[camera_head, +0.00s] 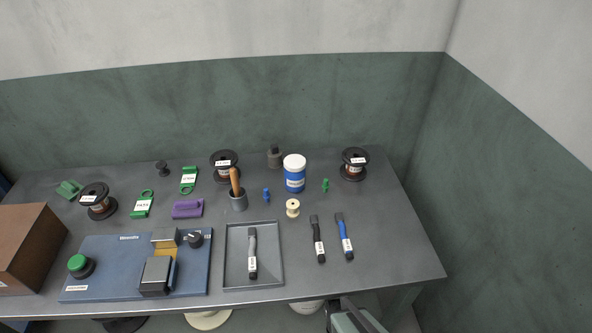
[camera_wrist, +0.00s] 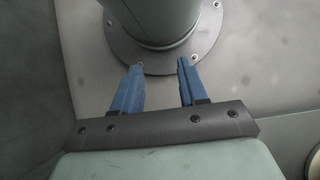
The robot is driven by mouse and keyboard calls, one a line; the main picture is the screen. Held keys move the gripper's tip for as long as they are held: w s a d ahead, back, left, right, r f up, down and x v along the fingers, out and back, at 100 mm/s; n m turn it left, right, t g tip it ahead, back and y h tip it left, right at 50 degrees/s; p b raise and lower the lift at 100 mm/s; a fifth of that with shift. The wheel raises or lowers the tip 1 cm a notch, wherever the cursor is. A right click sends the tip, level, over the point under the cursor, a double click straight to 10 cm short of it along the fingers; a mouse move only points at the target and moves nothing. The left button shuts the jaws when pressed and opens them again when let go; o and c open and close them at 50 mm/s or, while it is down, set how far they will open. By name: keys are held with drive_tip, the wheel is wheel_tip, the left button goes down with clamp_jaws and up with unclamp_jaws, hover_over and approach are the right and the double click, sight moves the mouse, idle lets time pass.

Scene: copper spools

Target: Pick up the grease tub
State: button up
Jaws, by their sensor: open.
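The grease tub (camera_head: 294,178) appears to be the upright blue tub with a white lid and a white label. It stands at the back right of the table in the head view, and nothing hides it. My gripper (camera_wrist: 160,66) shows in the wrist view with two blue fingers apart and nothing between them. It points at a round bolted grey flange, and the tub is not in that view. In the head view, part of my arm shows at the bottom edge, below the table's front edge and well away from the tub.
A dark spool (camera_head: 354,165) stands right of the tub, and a grey weight-like piece (camera_head: 275,159) stands behind left. Two handled tools lie in front. The table's right end is clear.

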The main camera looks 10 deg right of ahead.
drive_tip(key=o, duration=1)
drive_tip(key=shift+o, duration=0.2)
